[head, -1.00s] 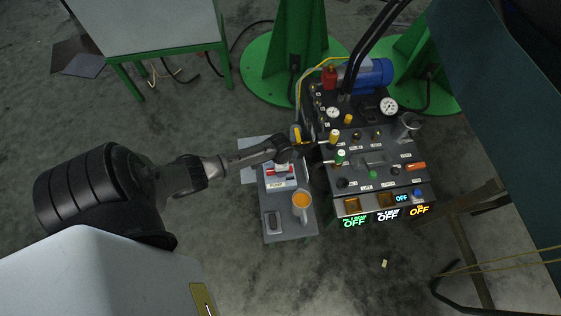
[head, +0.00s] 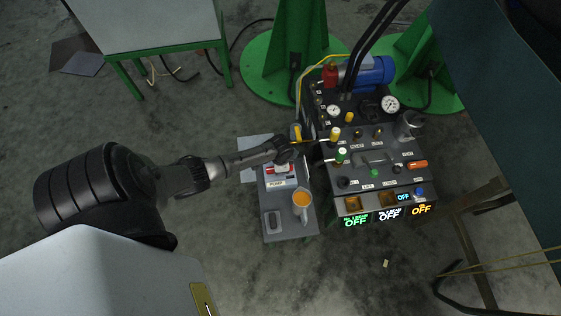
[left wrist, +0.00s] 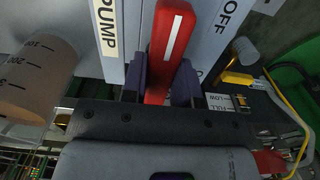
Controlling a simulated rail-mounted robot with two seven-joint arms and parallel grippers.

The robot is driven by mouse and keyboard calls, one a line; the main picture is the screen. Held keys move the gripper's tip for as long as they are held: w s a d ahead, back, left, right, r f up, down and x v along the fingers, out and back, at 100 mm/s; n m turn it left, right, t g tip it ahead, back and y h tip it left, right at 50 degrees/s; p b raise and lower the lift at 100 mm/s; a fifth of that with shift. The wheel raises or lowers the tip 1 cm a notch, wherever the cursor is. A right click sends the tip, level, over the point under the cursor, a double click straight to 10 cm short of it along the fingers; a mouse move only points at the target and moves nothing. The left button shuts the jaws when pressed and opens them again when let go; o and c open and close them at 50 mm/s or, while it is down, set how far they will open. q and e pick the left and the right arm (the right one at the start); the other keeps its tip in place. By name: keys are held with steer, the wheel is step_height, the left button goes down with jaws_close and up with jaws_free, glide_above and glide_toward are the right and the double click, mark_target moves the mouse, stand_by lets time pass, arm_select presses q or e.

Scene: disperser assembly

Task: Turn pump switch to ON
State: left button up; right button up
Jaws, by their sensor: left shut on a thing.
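The pump switch has a red lever with a white stripe (left wrist: 168,48), set on a grey box with a PUMP label (left wrist: 105,28) and an OFF label (left wrist: 230,15) on either side. My left gripper (left wrist: 162,84) has one finger on each side of the lever and is shut on it. In the head view the left gripper (head: 287,155) is over the pump box (head: 277,183) and hides much of the switch. Only a bit of red and white shows below the gripper. I cannot read an ON label. My right gripper is not in view.
An orange-filled mug (head: 302,201) stands in front of the pump box on a grey plate (head: 270,238). The control panel (head: 375,170) with knobs and lit OFF displays (head: 389,215) is close on the right. In the wrist view a graduated vessel (left wrist: 38,75) is at left.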

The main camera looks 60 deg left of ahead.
arm_select(q)
steer(key=c, duration=0.3)
steer(key=shift+r, duration=0.1)
steer(key=m+p, duration=0.2)
steer(key=m, duration=0.1)
steer(key=shift+r, duration=0.1)
steer(key=shift+m+p, duration=0.55)
steer(key=shift+m, duration=0.35)
steer(key=m, duration=0.2)
steer(key=shift+s+d+m+p, duration=0.1)
steer(key=shift+m+p, duration=0.2)
steer(key=m, duration=0.4)
steer(key=shift+f+m, duration=0.2)
steer(key=shift+m, duration=0.1)
steer(key=m, duration=0.3)
steer(key=m+b, duration=0.1)
steer(key=m, duration=0.1)
steer(key=shift+s+m, duration=0.2)
steer(key=shift+m, duration=0.2)
